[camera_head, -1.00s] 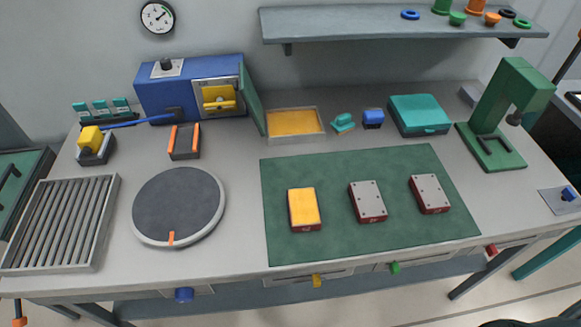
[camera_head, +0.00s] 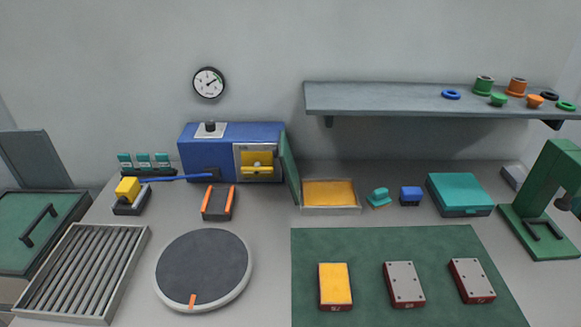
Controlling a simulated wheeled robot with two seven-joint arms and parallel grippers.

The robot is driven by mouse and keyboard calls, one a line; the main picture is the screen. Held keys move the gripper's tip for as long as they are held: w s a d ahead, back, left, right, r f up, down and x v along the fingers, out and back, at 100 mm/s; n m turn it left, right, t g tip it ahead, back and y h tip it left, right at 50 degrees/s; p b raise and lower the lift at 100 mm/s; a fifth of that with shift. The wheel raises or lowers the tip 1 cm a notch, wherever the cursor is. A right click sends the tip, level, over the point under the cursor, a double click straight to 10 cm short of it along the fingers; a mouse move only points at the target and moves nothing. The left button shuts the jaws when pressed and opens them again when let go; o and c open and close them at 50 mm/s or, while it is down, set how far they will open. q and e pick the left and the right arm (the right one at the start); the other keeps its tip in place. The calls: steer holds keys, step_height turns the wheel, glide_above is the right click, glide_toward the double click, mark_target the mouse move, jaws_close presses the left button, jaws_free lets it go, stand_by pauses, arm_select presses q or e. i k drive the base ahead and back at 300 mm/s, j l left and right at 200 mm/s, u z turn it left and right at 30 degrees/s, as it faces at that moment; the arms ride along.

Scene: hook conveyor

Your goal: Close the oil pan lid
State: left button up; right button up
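A shallow grey pan (camera_head: 302,210) with a flat yellow-orange inside, probably the oil pan, sits at the back middle of the bench. A thin green panel (camera_head: 289,168) stands upright along its left side, close to the right end of the blue machine. It looks like the pan's raised lid, but I cannot tell for certain what it is hinged to. The pan is uncovered. Neither of my grippers shows in the head view.
The blue machine (camera_head: 205,157) stands left of the panel. Right of the pan are a small teal part (camera_head: 378,196), a blue block (camera_head: 410,195) and a teal case (camera_head: 459,193). The green mat (camera_head: 385,245) with three blocks lies in front. A shelf (camera_head: 400,98) hangs above.

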mark_target(283, 153)
steer(key=i+j+z, duration=0.1)
steer(key=j+z, duration=0.25)
steer(key=j, duration=0.35)
steer(key=j+z, duration=0.35)
steer(key=j, duration=0.35)
steer(key=j+z, duration=0.4)
steer(key=j, duration=0.3)
